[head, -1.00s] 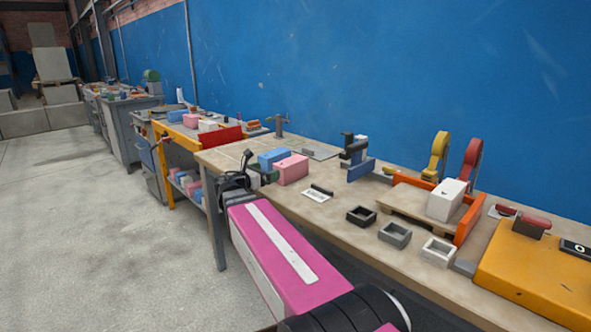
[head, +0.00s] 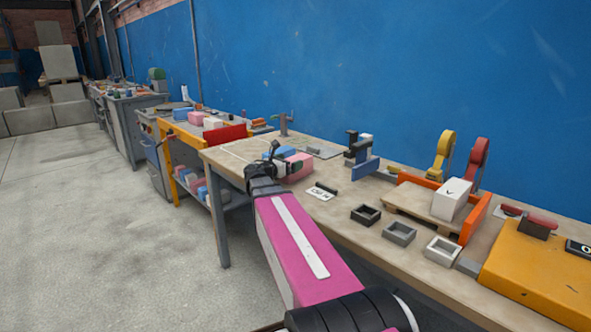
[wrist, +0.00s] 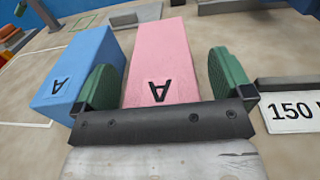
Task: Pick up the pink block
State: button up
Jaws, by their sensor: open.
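The pink block (head: 301,170) lies on the near workbench, partly hidden behind my gripper in the head view. In the wrist view the pink block (wrist: 158,60) shows a black letter A and lies between the green finger pads. My gripper (wrist: 165,80) is open, with one pad to each side of the block. The left pad is in the narrow gap beside a blue block (wrist: 82,65), also marked A. The right pad stands close to the pink block's right side. I cannot tell whether either pad touches. In the head view my gripper (head: 285,160) is at the block.
A card reading 150 (wrist: 292,113) lies right of the gripper. Several small square frames (head: 399,233), a white block (head: 451,199) in an orange-edged tray and a blue clamp-like fixture (head: 363,165) stand farther right. A blue wall runs behind the bench.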

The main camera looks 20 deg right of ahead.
jog(key=c, duration=1.4)
